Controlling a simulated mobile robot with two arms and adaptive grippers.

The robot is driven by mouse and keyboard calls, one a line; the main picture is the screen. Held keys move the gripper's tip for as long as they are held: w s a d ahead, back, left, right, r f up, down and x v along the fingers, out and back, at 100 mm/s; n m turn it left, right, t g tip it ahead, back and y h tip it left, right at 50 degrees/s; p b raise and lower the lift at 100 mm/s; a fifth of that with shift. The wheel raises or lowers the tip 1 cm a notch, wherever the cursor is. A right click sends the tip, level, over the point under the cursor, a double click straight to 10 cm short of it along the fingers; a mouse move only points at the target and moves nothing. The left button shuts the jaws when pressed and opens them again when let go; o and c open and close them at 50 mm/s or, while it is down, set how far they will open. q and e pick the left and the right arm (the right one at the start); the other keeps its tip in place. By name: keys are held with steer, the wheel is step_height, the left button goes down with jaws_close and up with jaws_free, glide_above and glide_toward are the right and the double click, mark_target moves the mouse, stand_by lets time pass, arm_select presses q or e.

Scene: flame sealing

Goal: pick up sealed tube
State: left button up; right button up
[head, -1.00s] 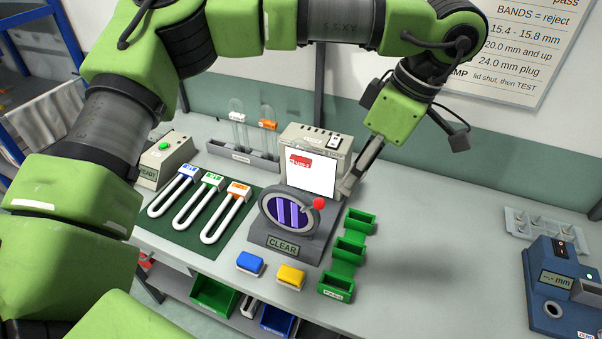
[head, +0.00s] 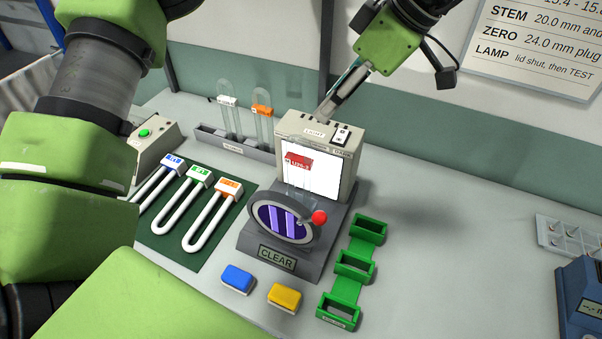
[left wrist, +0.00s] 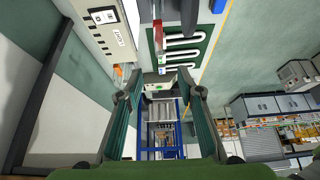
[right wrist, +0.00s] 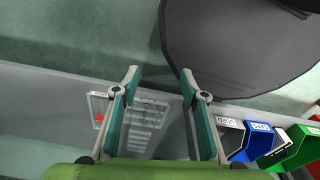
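A clear tube with a red cap (head: 299,160) stands upright in front of the lit white panel of the light box (head: 345,170), behind the round purple-striped viewer (head: 282,222). Its lower part is faint and partly hidden by the viewer. My left gripper (head: 326,112) is near the top of the light box, apart from the tube. In the left wrist view my left gripper (left wrist: 160,97) has its fingers wide apart with nothing between them. My right gripper (right wrist: 160,75) is open and empty in the right wrist view; it is not in the head view.
A rack (head: 240,147) with two tubes stands left of the light box. Several U-shaped tubes lie on the green mat (head: 222,247). A blue block (head: 238,279), a yellow block (head: 284,297) and green trays (head: 354,266) are in front. The bench to the right has free room.

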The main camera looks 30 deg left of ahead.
arm_select(q)
step_height(320, 180, down, 4)
steer(key=b, duration=0.3)
arm_select(e)
step_height(320, 180, down, 6)
steer(key=s+r+b, duration=0.1)
steer(key=b, duration=0.1)
arm_select(q)
steer(key=p, duration=0.2)
glide_toward(298, 157)
steer(key=x, duration=0.5)
steer(key=shift+s+f, duration=0.15)
steer(key=shift+a+f+p, duration=0.1)
steer(key=shift+f+p, duration=0.1)
steer(key=shift+p, duration=0.25)
steer(key=p+x, duration=0.2)
steer(key=x, duration=0.2)
steer(key=shift+a+f, duration=0.1)
steer(key=shift+f, duration=0.35)
jaws_close()
arm_select(e)
step_height(298, 157, up, 4)
steer(key=shift+w+r, duration=0.1)
